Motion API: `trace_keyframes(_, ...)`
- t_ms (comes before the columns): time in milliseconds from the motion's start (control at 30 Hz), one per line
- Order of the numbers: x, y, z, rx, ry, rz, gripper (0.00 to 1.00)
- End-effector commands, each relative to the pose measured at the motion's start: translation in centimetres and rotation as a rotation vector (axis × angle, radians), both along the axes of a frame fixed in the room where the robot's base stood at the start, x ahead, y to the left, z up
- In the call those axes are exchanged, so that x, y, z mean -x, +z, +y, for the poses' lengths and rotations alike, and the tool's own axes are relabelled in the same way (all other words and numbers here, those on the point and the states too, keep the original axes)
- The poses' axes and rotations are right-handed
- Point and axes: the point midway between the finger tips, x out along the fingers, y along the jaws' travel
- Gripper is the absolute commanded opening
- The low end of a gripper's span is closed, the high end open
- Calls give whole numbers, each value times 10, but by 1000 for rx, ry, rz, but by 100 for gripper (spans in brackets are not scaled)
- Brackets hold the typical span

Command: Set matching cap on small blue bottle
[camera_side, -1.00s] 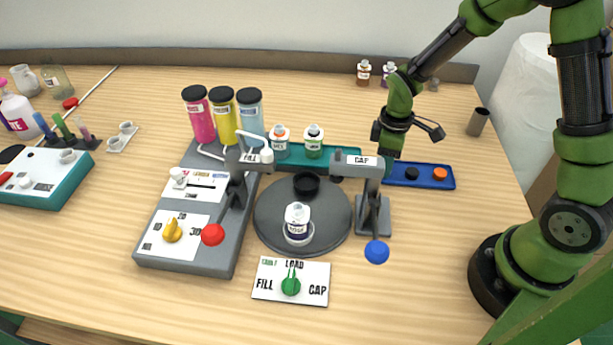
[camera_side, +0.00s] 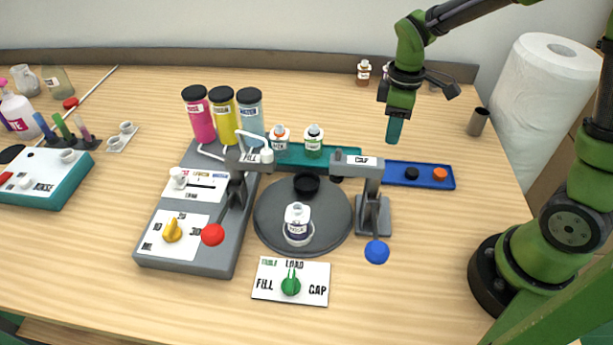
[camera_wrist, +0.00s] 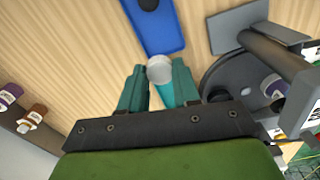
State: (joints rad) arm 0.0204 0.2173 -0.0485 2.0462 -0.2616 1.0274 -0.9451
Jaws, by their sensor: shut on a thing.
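My gripper (camera_side: 394,141) is raised above the back left end of the blue cap tray (camera_side: 430,185) in the side view. In the wrist view, my gripper (camera_wrist: 158,75) is shut on a small round pale-grey thing (camera_wrist: 160,68), apparently a cap, held between the teal fingertips. The fingers hide it in the side view. A black cap (camera_side: 412,173) and an orange cap (camera_side: 440,173) sit in the blue tray.
The cap press (camera_side: 372,200) with a blue knob stands right of the turntable, the fill press (camera_side: 237,185) left. A teal tray (camera_side: 345,155) with two bottles lies behind. A dial panel (camera_side: 312,290) lies in front. A dark cup (camera_side: 478,122) stands at the back right.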

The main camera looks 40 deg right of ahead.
Motion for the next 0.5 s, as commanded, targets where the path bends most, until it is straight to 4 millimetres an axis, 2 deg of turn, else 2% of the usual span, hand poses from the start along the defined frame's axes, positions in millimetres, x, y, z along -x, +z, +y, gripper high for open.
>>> trace_keyframes(233,-1,63,0,0,-1,-9,4)
trace_keyframes(500,0,116,0,0,0,-6,4)
